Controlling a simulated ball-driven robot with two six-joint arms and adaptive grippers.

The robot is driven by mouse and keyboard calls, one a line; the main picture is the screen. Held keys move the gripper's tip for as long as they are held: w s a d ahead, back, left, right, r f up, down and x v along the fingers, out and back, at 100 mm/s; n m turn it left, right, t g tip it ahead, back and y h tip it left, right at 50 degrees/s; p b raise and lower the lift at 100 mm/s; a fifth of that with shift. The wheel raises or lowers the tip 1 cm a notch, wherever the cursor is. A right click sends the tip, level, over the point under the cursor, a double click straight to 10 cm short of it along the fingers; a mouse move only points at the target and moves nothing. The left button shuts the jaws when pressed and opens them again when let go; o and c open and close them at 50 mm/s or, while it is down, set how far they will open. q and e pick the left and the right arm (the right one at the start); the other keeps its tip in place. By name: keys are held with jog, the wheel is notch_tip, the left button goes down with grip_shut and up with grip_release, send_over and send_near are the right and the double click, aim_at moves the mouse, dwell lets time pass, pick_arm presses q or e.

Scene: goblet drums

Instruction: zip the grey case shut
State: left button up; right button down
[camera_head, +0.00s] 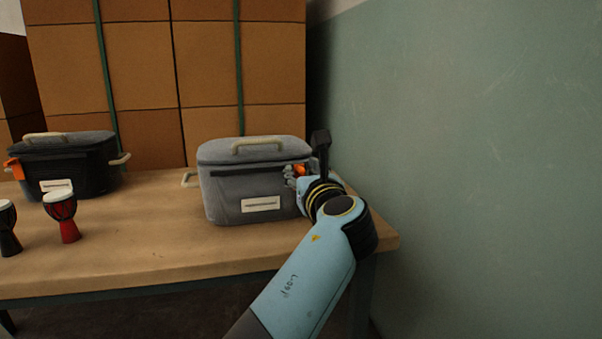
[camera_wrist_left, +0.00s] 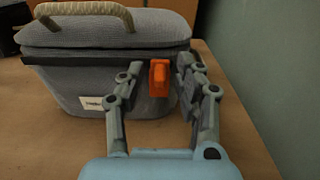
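The grey case (camera_head: 228,204) stands upright on the table with its lid down. It has a tan handle on top and a pale label on its front. In the left wrist view a dark zip band (camera_wrist_left: 80,57) runs under the lid of the grey case (camera_wrist_left: 60,80). The orange zip pull (camera_wrist_left: 159,78) is at the right end of the band; in the head view the pull (camera_head: 300,170) is partly hidden by my fingers. My left gripper (camera_wrist_left: 160,72) is open, its fingers on either side of the pull. My right gripper is not in view.
A black case (camera_head: 85,165) with an orange tab stands at the left on the wooden table (camera_head: 150,245). A red goblet drum (camera_head: 66,222) and a black one (camera_head: 8,235) stand before it. Stacked boxes (camera_head: 140,70) are behind; a green wall (camera_head: 470,150) is right.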

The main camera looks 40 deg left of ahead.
pick_arm(q)
jog(key=shift+c, duration=0.4)
grip_shut()
